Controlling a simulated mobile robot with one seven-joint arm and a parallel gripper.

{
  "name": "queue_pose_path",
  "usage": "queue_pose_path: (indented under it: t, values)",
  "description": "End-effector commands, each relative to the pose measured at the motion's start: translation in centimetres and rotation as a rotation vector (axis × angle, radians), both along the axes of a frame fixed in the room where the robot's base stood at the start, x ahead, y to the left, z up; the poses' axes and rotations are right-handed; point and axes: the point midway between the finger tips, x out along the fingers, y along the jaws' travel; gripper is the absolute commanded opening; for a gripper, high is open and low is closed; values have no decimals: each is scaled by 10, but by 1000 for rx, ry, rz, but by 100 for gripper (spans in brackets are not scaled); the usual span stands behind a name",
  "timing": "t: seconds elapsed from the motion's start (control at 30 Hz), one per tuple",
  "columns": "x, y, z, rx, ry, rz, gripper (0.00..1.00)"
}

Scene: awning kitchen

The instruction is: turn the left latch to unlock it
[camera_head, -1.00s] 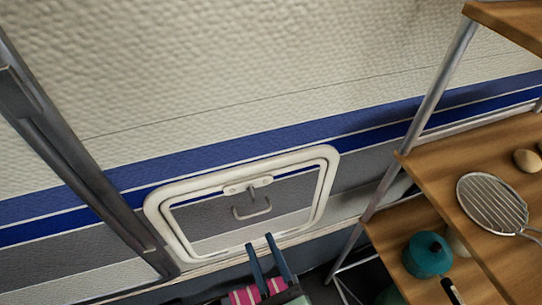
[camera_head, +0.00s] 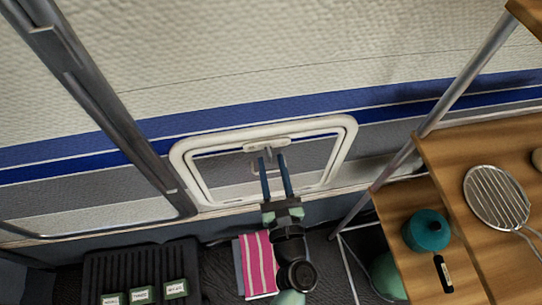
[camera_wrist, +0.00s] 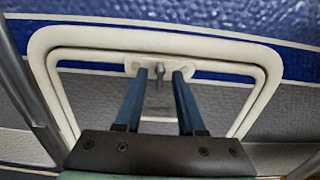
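A white-framed hatch (camera_head: 182,170) is set in the caravan wall; its frame also fills the wrist view (camera_wrist: 268,75). One small grey latch (camera_wrist: 159,77) hangs from a pale plate at the hatch's top middle; in the head view the plate (camera_head: 252,147) is partly behind my fingers. No second latch shows. My gripper (camera_head: 272,157) points at the hatch with its two blue fingers apart. In the wrist view the gripper (camera_wrist: 160,73) has its fingertips either side of the latch, with gaps visible. I cannot tell the exact depth between tips and latch.
A wooden shelf unit (camera_head: 450,165) on the right holds a wire strainer (camera_head: 497,197) and a teal pot (camera_head: 427,231). A grey pole (camera_head: 95,100) slants on the left. Below are a striped pink towel (camera_head: 258,263) and a dark crate (camera_head: 135,268).

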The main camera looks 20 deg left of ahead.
Motion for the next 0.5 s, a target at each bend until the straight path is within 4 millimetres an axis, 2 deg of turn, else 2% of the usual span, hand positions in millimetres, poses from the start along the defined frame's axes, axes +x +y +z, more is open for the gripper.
queue_pose_path:
  t: [0.2, 0.5]
  values:
    - [15, 10, 0, 0, 0, 0, 39]
    - [17, 11, 0, -1, 1, -1, 39]
